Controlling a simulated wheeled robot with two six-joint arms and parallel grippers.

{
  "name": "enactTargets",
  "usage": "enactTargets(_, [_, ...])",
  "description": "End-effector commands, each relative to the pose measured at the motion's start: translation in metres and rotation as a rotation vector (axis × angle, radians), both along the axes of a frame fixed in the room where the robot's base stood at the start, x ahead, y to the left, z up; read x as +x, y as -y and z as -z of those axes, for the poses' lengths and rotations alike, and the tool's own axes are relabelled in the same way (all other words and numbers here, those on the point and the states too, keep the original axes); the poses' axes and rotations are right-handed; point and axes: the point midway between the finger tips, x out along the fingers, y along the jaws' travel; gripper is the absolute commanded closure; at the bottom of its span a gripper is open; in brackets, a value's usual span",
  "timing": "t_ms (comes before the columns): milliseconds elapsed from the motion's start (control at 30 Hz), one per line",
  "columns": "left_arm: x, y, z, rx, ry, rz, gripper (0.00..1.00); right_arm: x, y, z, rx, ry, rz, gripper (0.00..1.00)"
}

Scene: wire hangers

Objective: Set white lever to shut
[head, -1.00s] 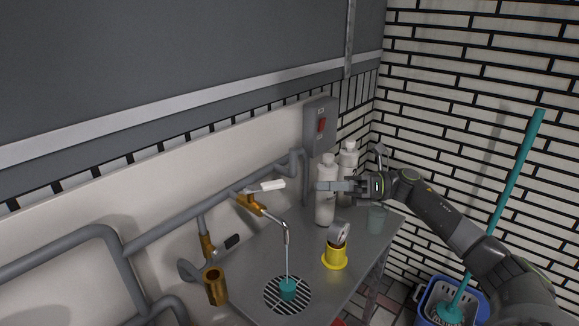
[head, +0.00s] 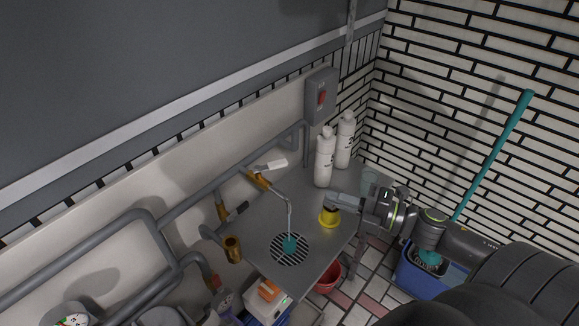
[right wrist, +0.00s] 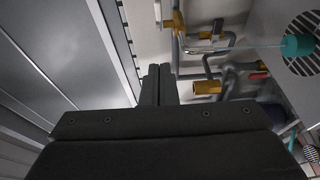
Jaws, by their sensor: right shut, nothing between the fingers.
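The white lever (head: 276,164) sits on the brass valve (head: 258,180) of the wall tap and points right, roughly along the wall. A thin stream runs from the tap's spout down to a teal cup (head: 290,244) on a round drain grate. My right gripper (head: 329,202) is shut and empty, to the right of the tap and over the yellow-based gauge, which it partly hides. The right wrist view shows its closed fingers (right wrist: 158,76) with the brass fittings (right wrist: 179,22) beyond them. My left gripper is not in view.
Two white bottles (head: 324,160) stand at the back of the steel counter (head: 262,228). A black-handled brass valve (head: 223,212) is left of the tap. A grey switch box (head: 320,95) hangs above. A blue bucket with a teal-handled mop (head: 495,150) stands at the right.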

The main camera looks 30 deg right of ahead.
Motion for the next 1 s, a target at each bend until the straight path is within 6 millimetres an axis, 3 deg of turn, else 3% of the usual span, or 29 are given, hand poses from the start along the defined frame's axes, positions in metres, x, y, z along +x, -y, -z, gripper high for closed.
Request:
enactTargets(400, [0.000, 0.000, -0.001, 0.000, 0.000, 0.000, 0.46, 0.021, -0.014, -0.001, -0.002, 0.006, 0.000, 1.00])
enactTargets(733, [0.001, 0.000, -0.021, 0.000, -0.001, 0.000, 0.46, 0.044, -0.030, -0.004, 0.000, 0.006, 0.000, 1.00])
enactTargets(1000, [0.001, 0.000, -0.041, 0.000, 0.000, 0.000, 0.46, 0.076, -0.052, -0.005, 0.002, 0.007, 0.000, 1.00])
